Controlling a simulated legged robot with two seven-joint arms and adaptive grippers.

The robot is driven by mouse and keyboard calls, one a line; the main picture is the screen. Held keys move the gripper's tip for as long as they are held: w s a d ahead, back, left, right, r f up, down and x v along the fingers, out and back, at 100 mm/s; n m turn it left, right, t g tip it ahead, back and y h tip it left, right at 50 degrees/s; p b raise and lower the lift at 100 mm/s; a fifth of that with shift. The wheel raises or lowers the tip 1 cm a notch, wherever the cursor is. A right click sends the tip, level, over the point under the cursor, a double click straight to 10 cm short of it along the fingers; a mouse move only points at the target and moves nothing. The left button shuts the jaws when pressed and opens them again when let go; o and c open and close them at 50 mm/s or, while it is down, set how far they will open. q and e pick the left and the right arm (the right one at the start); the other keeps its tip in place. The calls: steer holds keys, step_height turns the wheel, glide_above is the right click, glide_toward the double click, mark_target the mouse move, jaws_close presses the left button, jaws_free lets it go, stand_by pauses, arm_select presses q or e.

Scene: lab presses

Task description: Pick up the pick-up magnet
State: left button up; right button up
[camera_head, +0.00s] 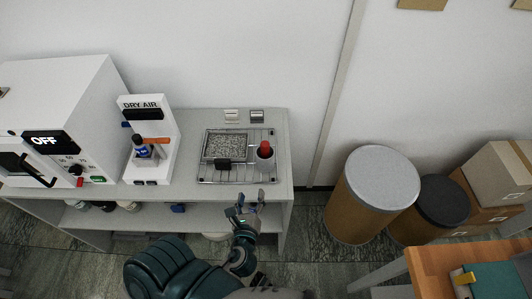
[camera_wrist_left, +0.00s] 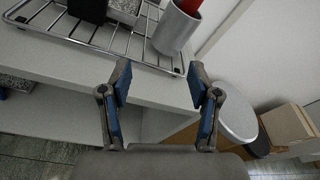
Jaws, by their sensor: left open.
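The pick-up magnet appears to be the red-topped item (camera_head: 265,147) standing in a grey cup (camera_head: 264,162) on the wire rack's right side. In the left wrist view its red part (camera_wrist_left: 189,5) rises from the cup (camera_wrist_left: 176,29) at the top, cut off by the frame edge. Its lower part is hidden inside the cup. My left gripper (camera_head: 250,200) is open and empty, in front of the bench edge and short of the cup. In the left wrist view the blue-padded fingers (camera_wrist_left: 159,76) are spread apart, with the bench edge behind them. My right gripper is not in view.
The wire rack (camera_head: 205,177) also holds a mesh tray (camera_head: 226,147) with a black handle. A dry-air unit (camera_head: 165,160) and a white oven (camera_head: 85,95) stand to the left. Drums (camera_head: 378,178) and boxes stand on the right. The bench right of the rack is clear.

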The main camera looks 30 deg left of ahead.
arm_select(q)
step_height(320, 180, up, 4)
steer(key=w+m+t, duration=0.1)
steer(key=m+t, duration=0.1)
steer(key=m, duration=0.3)
steer(key=p, duration=0.2)
glide_toward(264, 152)
steer(key=shift+m, duration=0.3)
steer(key=x, duration=0.5)
steer(key=shift+a, duration=0.2)
steer(key=x, duration=0.6)
steer(key=shift+w+d+f, duration=0.1)
steer(key=shift+w+d, duration=0.05)
steer(key=shift+w, duration=0.2)
steer(key=c, duration=1.1)
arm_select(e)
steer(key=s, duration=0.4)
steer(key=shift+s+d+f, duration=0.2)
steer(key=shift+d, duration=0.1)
